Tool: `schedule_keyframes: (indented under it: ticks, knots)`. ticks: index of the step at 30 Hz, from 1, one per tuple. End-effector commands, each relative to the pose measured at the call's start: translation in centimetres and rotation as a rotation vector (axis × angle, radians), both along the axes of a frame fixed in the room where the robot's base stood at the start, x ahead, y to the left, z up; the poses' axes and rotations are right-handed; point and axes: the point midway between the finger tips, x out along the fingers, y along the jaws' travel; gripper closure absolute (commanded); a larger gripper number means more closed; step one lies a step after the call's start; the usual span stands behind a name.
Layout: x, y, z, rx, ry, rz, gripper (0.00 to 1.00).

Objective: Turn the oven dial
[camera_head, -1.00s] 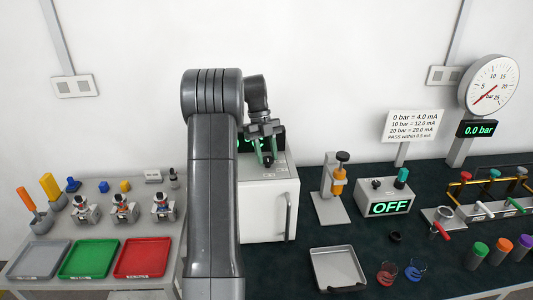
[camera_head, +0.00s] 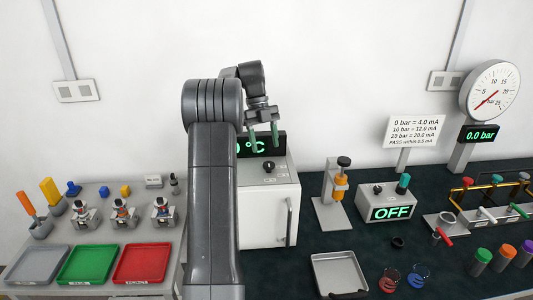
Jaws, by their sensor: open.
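The oven is a white box (camera_head: 268,215) with a handle on its front, partly hidden behind my arm. Its dial (camera_head: 268,166) is a small dark knob on the top face. A black display (camera_head: 273,146) behind the dial shows green characters ending in "°C"; my arm and gripper cover part of it. My gripper (camera_head: 264,147) points down above and behind the dial, apart from it. Its two green-tipped fingers are spread open with nothing between them.
Left, a grey table holds grey, green (camera_head: 89,261) and red trays and several small devices. Right, a dark bench carries a pump-like stand (camera_head: 335,195), a box reading OFF (camera_head: 391,213), a metal tray (camera_head: 338,272) and a pressure gauge (camera_head: 491,89).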

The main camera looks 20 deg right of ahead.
Motion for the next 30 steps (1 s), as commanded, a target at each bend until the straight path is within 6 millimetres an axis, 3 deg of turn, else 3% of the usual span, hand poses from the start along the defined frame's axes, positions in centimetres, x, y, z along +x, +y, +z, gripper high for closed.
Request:
schedule_keyframes:
  ticks: [6,18,23,30]
  knots:
    - [0.6,0.1,1.5,0.0,-0.001,-0.001,0.43]
    - [0.6,0.1,1.6,-0.001,0.001,-0.001,0.43]
    - [0.3,0.0,0.8,0.001,0.002,0.0,0.43]
    - [-1.0,-0.1,-2.1,0.0,0.004,0.0,0.43]
